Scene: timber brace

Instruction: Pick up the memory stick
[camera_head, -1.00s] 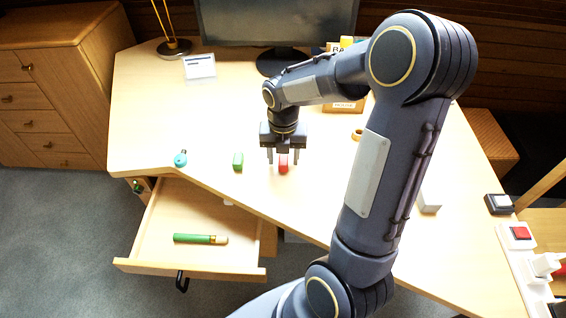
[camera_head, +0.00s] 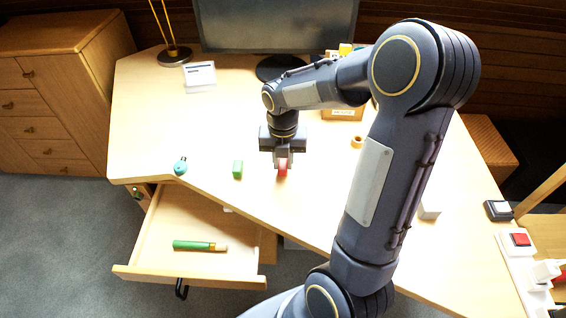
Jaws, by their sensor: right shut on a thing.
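The small red stick (camera_head: 283,170), which looks like the memory stick, is at the middle of the desk. My right gripper (camera_head: 283,163) points down over it from above, and its fingers are closed in on the stick. The fingers hide part of it. I cannot tell whether it touches the desk or is slightly raised. My left gripper is not in view.
A green block (camera_head: 238,169) and a teal round item (camera_head: 180,166) lie left of the gripper. An open drawer (camera_head: 160,255) holds a green tube (camera_head: 200,246). A tan ring (camera_head: 357,141) lies to the right. A monitor (camera_head: 275,25) stands behind.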

